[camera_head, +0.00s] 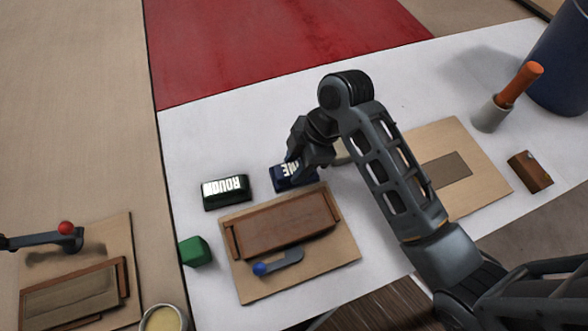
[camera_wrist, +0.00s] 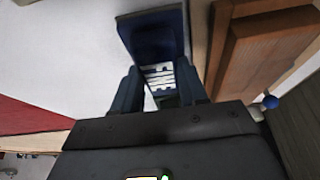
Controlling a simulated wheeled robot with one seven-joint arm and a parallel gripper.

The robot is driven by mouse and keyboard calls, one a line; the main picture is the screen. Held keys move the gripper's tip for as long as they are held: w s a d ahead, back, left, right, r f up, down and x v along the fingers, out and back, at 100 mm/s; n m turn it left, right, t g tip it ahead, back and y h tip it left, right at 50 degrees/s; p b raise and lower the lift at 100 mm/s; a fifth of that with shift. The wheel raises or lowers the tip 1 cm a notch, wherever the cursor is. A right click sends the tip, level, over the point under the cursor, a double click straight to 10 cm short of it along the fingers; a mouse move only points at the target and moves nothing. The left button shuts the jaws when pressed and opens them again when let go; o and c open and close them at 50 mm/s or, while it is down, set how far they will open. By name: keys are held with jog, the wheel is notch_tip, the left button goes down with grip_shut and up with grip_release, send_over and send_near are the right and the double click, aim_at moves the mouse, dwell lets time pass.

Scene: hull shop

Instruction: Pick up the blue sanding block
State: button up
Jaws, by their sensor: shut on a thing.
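The blue sanding block (camera_head: 283,184) is dark blue with white lettering on a label. It is at the white work surface, just behind the wooden board with the blue-knobbed lever. My gripper (camera_head: 301,168) comes down over its right part and hides some of it. In the wrist view the blue block (camera_wrist: 155,22) lies between the two fingers of my gripper (camera_wrist: 158,85), which are shut on it. I cannot tell whether it is clear of the surface.
A dark block with a white label (camera_head: 226,205) lies close left. A green block (camera_head: 194,251) sits beside the board (camera_head: 290,288) and its blue-knobbed lever (camera_head: 278,262). Farther right are another board (camera_head: 480,185), an orange-handled tool (camera_head: 520,84) and a blue bin (camera_head: 562,65).

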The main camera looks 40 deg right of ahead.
aim_at(287, 168)
jog(key=shift+c, duration=1.1)
jog(key=shift+r, duration=0.1)
jog(key=shift+r, duration=0.6)
notch_tip(287, 168, up, 3)
jog(key=shift+w+f, duration=0.1)
jog(key=s+d+r+p, duration=0.5)
jog(key=s+d+r, duration=0.2)
jog(key=d, duration=0.1)
jog(key=shift+s+d, duration=0.4)
